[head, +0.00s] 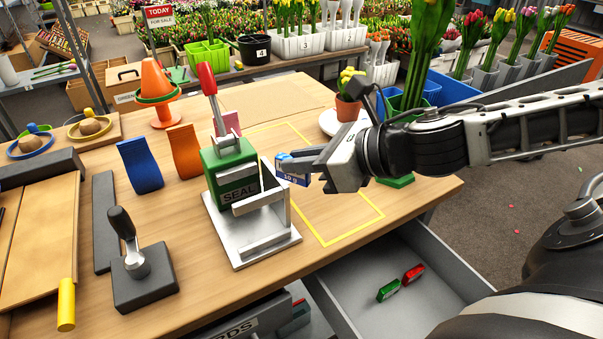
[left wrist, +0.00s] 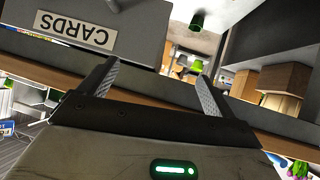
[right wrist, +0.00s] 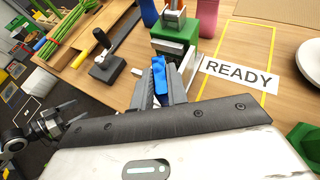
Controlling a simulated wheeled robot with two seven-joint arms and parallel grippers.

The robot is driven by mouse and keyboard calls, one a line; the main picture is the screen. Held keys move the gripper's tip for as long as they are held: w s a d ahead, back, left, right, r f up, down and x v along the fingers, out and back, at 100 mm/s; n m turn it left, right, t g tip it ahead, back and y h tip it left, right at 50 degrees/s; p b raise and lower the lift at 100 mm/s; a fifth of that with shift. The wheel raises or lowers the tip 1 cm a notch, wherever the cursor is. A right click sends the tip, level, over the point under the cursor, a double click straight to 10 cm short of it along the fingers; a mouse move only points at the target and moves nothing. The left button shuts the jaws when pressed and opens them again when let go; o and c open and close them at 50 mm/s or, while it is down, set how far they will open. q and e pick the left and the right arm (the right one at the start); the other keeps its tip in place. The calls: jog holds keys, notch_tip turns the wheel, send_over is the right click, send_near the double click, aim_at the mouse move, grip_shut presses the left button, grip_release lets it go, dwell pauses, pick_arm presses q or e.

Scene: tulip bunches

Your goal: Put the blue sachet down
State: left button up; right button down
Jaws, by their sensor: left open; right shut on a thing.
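The blue sachet (head: 291,179) is held between the fingers of my right gripper (head: 303,163). It is above the table (head: 350,205), beside the green sealer (head: 229,172) and over the left side of the yellow-outlined area (head: 372,220). In the right wrist view the sachet (right wrist: 159,72) sticks out between the fingers, in front of the sealer's grey plate; whether it touches the sealer is unclear. The READY label (right wrist: 238,74) lies to its right inside the yellow outline. My left gripper (left wrist: 157,80) is open and empty in the left wrist view, by the CARDS drawer (left wrist: 73,30).
An open grey drawer (head: 440,300) below the table holds a green sachet (head: 388,290) and a red sachet (head: 413,274). A potted tulip (head: 348,107) and white plate (head: 331,122) stand behind my right gripper. A black-handled press (head: 143,275) stands at the left.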

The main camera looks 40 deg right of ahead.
jog(key=s+d+f+m+t+h+b, duration=0.15)
jog(key=s+d+b, duration=0.35)
jog(key=d, duration=0.5)
jog(key=shift+m+g+h, duration=0.25)
jog(key=shift+m+h, duration=0.1)
jog(key=w+f, duration=0.3)
jog(key=w+d+f+p, duration=0.1)
jog(key=w+f, duration=0.2)
jog(key=w, duration=0.1)
jog(key=w+f+p, duration=0.1)
jog(key=w+f, duration=0.2)
jog(key=w, duration=0.1)
jog(key=shift+d, duration=0.4)
jog(key=shift+w+f, duration=0.6)
jog(key=shift+f, duration=0.1)
notch_tip(320, 180, down, 3)
jog(key=shift+d+b, duration=0.1)
jog(key=shift+b, duration=1.05)
jog(key=shift+f, duration=0.25)
jog(key=c, duration=1.4)
grip_release()
pick_arm(q)
jog(key=shift+d+f+t, duration=0.15)
jog(key=shift+d+f, duration=0.05)
jog(key=shift+f, duration=0.35)
jog(key=shift+d+f+t, duration=0.15)
jog(key=shift+f, duration=0.35)
